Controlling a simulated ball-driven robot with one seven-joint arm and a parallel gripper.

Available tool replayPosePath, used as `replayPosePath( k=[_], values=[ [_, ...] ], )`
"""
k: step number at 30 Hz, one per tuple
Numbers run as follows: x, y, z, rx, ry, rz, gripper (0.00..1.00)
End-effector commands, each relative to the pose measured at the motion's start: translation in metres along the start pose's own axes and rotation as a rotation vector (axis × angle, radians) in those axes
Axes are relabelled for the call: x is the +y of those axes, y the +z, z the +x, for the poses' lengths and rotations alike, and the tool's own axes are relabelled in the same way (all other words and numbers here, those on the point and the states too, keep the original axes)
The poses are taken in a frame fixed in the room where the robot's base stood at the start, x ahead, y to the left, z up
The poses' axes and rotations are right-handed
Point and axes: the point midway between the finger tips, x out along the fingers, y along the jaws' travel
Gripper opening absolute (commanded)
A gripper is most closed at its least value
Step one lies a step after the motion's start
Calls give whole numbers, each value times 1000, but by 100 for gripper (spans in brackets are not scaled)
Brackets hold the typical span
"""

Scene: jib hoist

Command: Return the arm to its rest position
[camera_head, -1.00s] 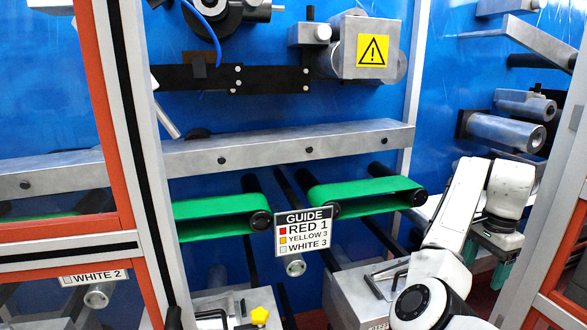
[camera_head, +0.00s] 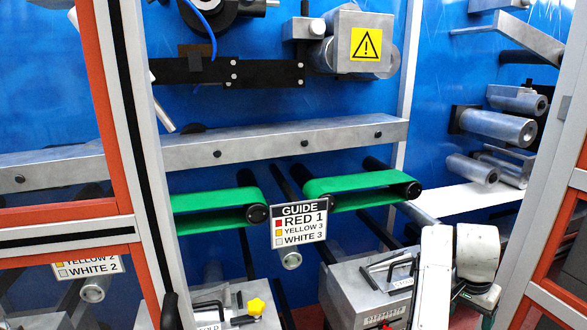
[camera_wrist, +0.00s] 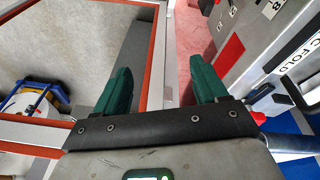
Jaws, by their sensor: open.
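My gripper (camera_wrist: 162,88) shows in the wrist view with its two green fingers spread apart and nothing between them. Beyond the fingers are a frame post and reddish floor. In the head view my white arm is folded low at the right, in front of a grey metal box (camera_head: 345,292).
An orange and grey frame post (camera_head: 130,165) stands at the left, and another (camera_head: 540,200) at the right. Green belts (camera_head: 362,191) and a guide sign (camera_head: 299,224) are behind. In the wrist view, a grey cabinet (camera_wrist: 262,48) is close on the right.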

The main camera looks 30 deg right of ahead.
Motion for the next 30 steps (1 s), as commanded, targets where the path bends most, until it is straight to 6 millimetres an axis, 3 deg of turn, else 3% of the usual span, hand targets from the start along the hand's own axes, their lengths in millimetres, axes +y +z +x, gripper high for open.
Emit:
replayPosePath(
  k=[1,8,16,24,30],
  values=[
    [4,16,16,24,10,-66,72],
    [8,86,61,102,-7,-401,72],
    [27,196,103,107,-80,-835,72],
    [71,313,122,21,-205,-1217,72],
    [93,356,122,-30,-268,-1344,72]
  ],
)
